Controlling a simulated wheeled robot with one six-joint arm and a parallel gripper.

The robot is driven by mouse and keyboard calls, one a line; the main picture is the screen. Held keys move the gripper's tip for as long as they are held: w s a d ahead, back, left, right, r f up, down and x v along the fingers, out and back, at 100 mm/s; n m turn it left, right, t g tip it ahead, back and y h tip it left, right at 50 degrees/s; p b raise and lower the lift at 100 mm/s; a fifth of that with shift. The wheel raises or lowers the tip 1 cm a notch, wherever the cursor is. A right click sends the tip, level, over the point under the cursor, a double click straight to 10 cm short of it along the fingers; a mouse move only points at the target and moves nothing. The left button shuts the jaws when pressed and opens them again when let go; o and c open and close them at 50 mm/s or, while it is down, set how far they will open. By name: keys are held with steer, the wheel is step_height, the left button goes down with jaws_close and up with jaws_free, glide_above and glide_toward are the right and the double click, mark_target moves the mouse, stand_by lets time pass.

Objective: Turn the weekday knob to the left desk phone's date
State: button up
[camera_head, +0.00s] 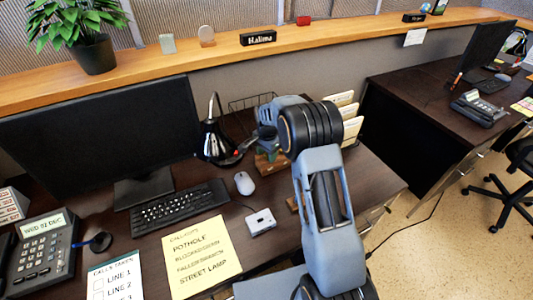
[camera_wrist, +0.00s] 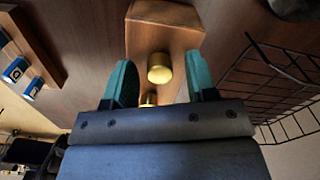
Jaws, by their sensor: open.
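The left desk phone (camera_head: 42,252) stands at the far left of the near desk, and its display reads WED 02 DEC. A wooden block (camera_head: 268,165) sits at the back of this desk, mostly hidden by my arm. In the wrist view the wooden block (camera_wrist: 168,22) carries a brass knob (camera_wrist: 159,68). A second brass knob (camera_wrist: 149,98) is partly hidden by the gripper body. No weekday lettering shows. My gripper (camera_wrist: 160,82) is open, its teal fingers on either side of the brass knobs, with gaps visible. It also shows over the block in the head view (camera_head: 266,142).
A wire basket (camera_wrist: 275,85) is close on the right in the wrist view. Another phone (camera_head: 478,107) is on the right desk.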

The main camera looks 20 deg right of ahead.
steer(key=shift+r, duration=0.1)
step_height(320, 180, up, 14)
stand_by(0.5)
steer(key=shift+f, duration=0.2)
steer(key=s+r+n+t+p, duration=0.1)
steer(key=s+r+n, duration=0.2)
steer(key=s, duration=1.1)
steer(key=s+r+n+t+p, duration=0.2)
steer(key=s+n, duration=0.6)
steer(key=s, duration=0.5)
steer(key=shift+s+a+r+n+t, duration=0.2)
steer(key=shift+s+r+n+t, duration=0.1)
steer(key=shift+s+r+n, duration=0.1)
